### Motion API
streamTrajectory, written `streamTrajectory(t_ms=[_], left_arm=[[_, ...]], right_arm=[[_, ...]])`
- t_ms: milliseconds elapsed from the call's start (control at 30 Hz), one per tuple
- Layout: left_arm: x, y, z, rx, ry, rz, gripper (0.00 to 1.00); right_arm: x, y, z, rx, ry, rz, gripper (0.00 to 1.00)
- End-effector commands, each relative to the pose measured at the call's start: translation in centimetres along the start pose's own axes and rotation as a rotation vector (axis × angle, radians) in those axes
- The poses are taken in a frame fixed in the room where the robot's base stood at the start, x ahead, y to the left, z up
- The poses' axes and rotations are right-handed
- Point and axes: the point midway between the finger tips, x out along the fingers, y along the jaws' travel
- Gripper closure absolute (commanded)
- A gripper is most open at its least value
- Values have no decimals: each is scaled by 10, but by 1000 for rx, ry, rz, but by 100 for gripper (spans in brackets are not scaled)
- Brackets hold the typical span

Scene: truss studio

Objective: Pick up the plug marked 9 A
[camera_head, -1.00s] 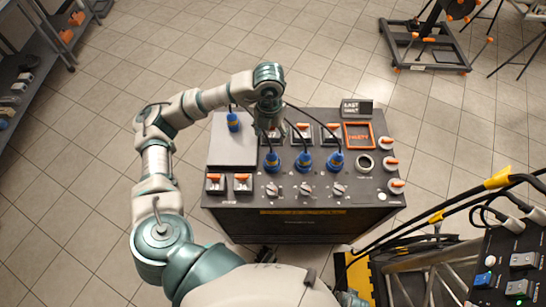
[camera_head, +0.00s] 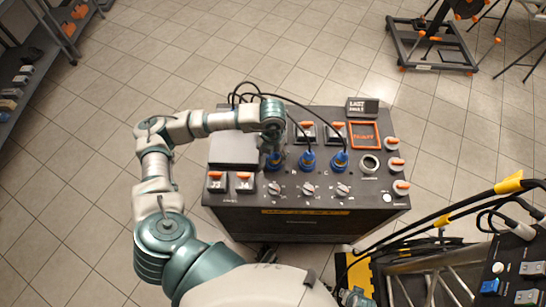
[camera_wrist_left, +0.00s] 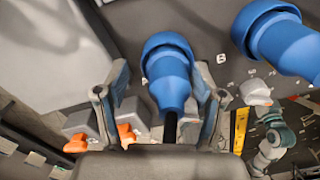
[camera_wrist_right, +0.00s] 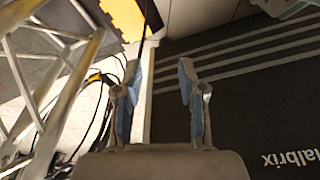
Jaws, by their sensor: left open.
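Blue plugs stand in a row on the dark console, beside the letters A, B and C. The plug by A (camera_head: 274,164) is leftmost in that row; I cannot read a 9 on it. My left gripper (camera_head: 272,148) is over it from above. In the left wrist view, my left gripper (camera_wrist_left: 162,88) is open, with its fingers on either side of this blue plug (camera_wrist_left: 170,72) and a gap showing. The plug by B (camera_head: 307,162) is to its right, and the plug by C (camera_head: 340,161) beyond. My right gripper (camera_wrist_right: 155,95) is open and empty in its wrist view.
Black cables (camera_head: 300,105) arch over the console (camera_head: 300,200). Orange-topped switches (camera_head: 217,183) and grey knobs (camera_head: 308,188) lie near the plugs. An orange-framed square (camera_head: 364,135) is at the right. A truss frame (camera_wrist_right: 60,80) stands near my right gripper.

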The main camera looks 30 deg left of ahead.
Motion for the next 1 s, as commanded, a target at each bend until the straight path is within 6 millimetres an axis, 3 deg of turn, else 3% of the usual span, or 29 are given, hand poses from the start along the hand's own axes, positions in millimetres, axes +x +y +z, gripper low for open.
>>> streamTrajectory(t_ms=[100, 300, 400, 767, 1000], left_arm=[[-1, -3, 0, 1, -1, 2, 31], [-2, -3, 0, 1, -1, 2, 81], [-1, -1, 0, 1, 0, 0, 100], [-6, -1, 0, 1, -2, -2, 100], [-36, -2, 0, 1, -6, 0, 100]], right_arm=[[0, 0, 0, 0, -1, -1, 60], [1, 1, 3, 0, -6, 0, 60], [1, 3, 5, 0, -10, 4, 60], [1, 3, 6, -1, -11, 5, 60], [8, 0, 8, -3, -12, -1, 60]])
